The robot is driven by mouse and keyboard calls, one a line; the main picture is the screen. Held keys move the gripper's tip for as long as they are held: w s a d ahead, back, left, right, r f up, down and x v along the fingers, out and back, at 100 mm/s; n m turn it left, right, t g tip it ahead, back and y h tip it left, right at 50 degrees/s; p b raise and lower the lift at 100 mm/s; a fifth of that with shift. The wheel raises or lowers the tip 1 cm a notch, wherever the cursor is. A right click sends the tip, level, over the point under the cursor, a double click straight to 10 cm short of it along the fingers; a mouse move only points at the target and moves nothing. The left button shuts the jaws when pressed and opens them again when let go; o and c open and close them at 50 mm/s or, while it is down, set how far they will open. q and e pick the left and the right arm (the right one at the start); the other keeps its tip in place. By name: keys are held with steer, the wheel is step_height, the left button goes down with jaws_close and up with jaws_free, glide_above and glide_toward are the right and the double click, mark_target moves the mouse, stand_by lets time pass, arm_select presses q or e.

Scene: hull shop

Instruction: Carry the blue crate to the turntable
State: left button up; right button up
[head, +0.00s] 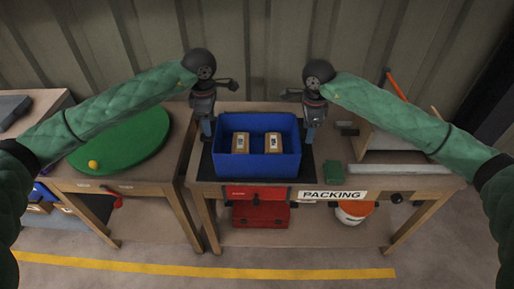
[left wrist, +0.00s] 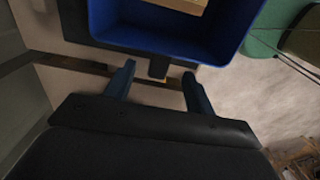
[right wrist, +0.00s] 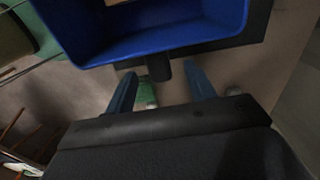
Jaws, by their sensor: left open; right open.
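The blue crate (head: 257,165) stands upright on a dark mat on the packing table and holds two small tan boxes (head: 241,143) with white labels. The green round turntable (head: 120,142) is on the table to the left, with a small yellow ball (head: 93,164) near its front edge. My left gripper (head: 207,136) is open and points down at the crate's left side; in the left wrist view the crate wall (left wrist: 165,40) is just beyond its fingers. My right gripper (head: 309,139) is open and points down at the crate's right side; the crate (right wrist: 150,38) also shows beyond its fingers.
The packing table (head: 400,181) carries a green block (head: 333,173) and a grey bar (head: 399,170) to the right of the crate. A gap separates the two tables. A red toolbox (head: 260,212) and an orange-and-white bucket (head: 353,212) sit below.

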arm_select(q)
step_height(320, 180, down, 10)
steer(key=shift+r, duration=0.2)
arm_select(e)
step_height(320, 180, down, 6)
steer(key=shift+f, duration=0.15)
arm_select(q)
steer(key=shift+c, duration=0.2)
arm_select(e)
steer(key=shift+c, duration=0.2)
arm_select(q)
jaws_close()
arm_select(e)
jaws_close()
arm_select(q)
steer(key=shift+r, duration=0.1)
